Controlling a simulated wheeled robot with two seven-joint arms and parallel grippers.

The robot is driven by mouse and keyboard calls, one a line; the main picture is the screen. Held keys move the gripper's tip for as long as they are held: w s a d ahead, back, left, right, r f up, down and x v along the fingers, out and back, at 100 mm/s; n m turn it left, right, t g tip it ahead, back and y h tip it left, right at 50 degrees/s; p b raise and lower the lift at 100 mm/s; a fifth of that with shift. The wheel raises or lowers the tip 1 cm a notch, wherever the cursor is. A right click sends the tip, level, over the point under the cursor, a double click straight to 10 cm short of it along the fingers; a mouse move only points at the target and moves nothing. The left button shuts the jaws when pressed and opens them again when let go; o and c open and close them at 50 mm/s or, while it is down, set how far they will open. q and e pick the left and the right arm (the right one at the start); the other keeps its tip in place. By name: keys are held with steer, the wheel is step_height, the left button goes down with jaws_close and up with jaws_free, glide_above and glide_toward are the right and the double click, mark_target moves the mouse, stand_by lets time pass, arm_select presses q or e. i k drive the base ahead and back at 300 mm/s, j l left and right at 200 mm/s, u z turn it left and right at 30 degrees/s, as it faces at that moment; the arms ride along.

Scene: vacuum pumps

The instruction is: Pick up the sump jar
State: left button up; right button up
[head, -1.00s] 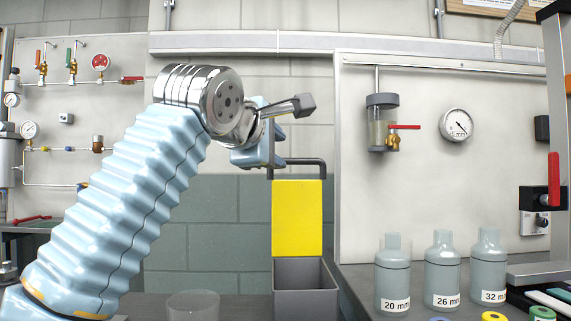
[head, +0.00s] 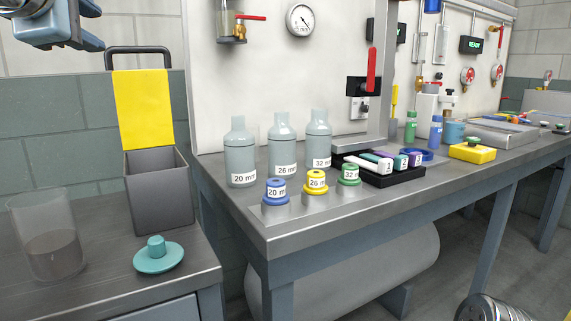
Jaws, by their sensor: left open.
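A clear open jar (head: 45,240) with a brownish layer in its lower part stands on the grey bench at the lower left; it looks like the sump jar. A teal lid with a knob (head: 158,255) lies on the bench to its right. My left gripper (head: 75,35) shows only in part at the top left corner. It is open, with nothing seen in it, and appears above the jar and apart from it. My right gripper is not in view.
A grey bin with a raised yellow lid (head: 143,110) stands behind the teal lid. A second bench (head: 330,225) at right holds labelled bottles (head: 240,155), coloured ring pieces (head: 316,182) and a black tray (head: 385,178). A gap separates the benches.

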mark_target(43, 219)
steer(key=k+l, duration=0.15)
steer(key=k, duration=0.5)
steer(key=k+l, duration=0.15)
steer(key=k, duration=0.55)
